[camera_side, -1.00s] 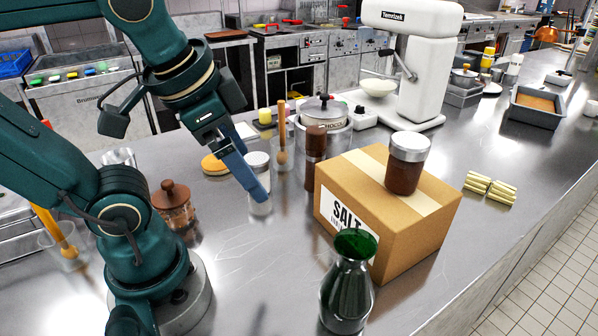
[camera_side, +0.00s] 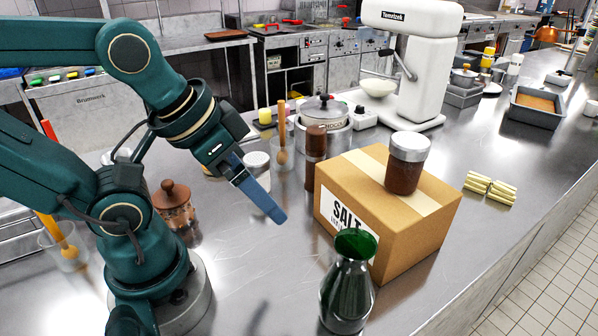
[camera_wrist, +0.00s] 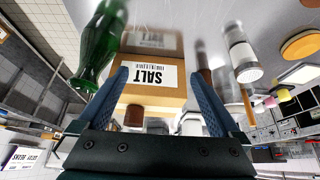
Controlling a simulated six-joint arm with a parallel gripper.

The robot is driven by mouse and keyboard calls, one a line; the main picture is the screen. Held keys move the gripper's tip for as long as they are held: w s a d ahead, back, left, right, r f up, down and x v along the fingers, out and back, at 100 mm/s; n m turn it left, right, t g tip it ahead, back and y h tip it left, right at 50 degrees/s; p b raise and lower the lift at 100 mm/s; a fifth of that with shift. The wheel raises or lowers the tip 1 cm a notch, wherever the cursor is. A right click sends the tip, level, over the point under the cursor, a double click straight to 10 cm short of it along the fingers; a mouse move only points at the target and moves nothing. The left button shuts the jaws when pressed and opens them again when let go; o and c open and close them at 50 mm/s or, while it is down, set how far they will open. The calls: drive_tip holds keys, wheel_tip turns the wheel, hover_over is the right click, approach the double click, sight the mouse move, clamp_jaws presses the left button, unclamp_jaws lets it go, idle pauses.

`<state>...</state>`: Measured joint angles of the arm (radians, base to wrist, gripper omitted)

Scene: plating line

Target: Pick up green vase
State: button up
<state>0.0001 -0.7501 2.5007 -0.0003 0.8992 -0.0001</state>
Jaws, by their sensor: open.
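The green vase (camera_side: 346,289) stands upright on the steel counter, in front of the cardboard salt box, in the side view. In the wrist view the green vase (camera_wrist: 101,42) shows at the upper left, outside the left finger. My gripper (camera_side: 279,216) is above the counter, left of the salt box and up and left of the vase, apart from it. In the wrist view my gripper (camera_wrist: 168,82) has its two blue fingers spread with nothing held; the salt box shows between them, farther off.
The salt box (camera_side: 425,229) stands close behind the vase, with a brown jar (camera_side: 405,172) on top. A brown grinder (camera_side: 316,158) and a lidded jar (camera_side: 257,170) stand behind my gripper. A wooden-lidded jar (camera_side: 174,207) is near my base. The counter left of the vase is clear.

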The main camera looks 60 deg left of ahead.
drive_tip(key=shift+c, duration=0.3)
drive_tip(key=shift+c, duration=0.9)
